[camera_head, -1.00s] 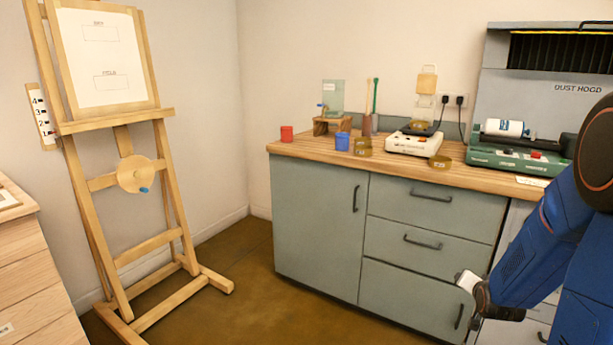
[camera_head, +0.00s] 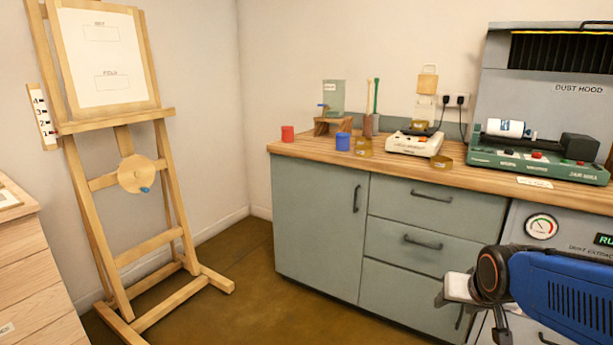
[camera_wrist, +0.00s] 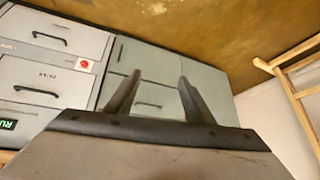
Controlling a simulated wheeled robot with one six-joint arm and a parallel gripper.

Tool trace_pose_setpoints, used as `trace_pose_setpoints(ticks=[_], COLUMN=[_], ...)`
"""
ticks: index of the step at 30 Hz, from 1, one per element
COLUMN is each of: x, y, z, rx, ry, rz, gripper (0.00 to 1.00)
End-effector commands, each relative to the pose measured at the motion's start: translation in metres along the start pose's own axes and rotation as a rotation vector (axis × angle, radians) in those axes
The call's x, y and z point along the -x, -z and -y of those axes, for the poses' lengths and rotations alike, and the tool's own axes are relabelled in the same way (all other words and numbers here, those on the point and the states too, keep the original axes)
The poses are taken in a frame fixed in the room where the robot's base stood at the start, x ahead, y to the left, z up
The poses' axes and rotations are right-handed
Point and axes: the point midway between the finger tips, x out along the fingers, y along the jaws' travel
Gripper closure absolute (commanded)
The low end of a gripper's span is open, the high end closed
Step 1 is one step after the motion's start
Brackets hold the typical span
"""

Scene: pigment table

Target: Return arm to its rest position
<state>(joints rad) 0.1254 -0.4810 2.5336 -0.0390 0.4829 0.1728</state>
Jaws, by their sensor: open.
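My gripper shows in the wrist view (camera_wrist: 158,97) with its two dark fingers spread apart and nothing between them. In the head view my blue arm comes in from the lower right, with the light-coloured end of my gripper (camera_head: 458,290) low in front of the cabinet drawers. The fingertips are not clear in the head view. In the wrist view the cabinet fronts lie beyond the fingers, and the picture is tilted.
The bench top (camera_head: 300,148) carries a red cup (camera_head: 287,133), a blue cup (camera_head: 342,141), a white device (camera_head: 414,143) and a green machine (camera_head: 530,158) under the dust hood (camera_head: 560,85). A wooden easel (camera_head: 165,242) stands left. The brown floor (camera_head: 250,275) between is clear.

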Motion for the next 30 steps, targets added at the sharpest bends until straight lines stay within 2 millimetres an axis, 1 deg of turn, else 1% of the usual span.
trace_pose_setpoints(ticks=[1, 9, 12, 15, 19, 30], x=[0.014, 0.074, 0.091, 0.102, 0.109, 0.109], y=[-0.010, -0.071, -0.091, -0.104, -0.113, -0.113], z=[0.004, 0.015, 0.015, 0.015, 0.015, 0.015], rx=[0.026, 0.163, 0.205, 0.234, 0.251, 0.252], ry=[0.008, 0.042, 0.053, 0.061, 0.066, 0.066], rz=[0.014, 0.123, 0.156, 0.179, 0.194, 0.195], gripper=[0.52, 0.52, 0.52, 0.52, 0.52, 0.52])
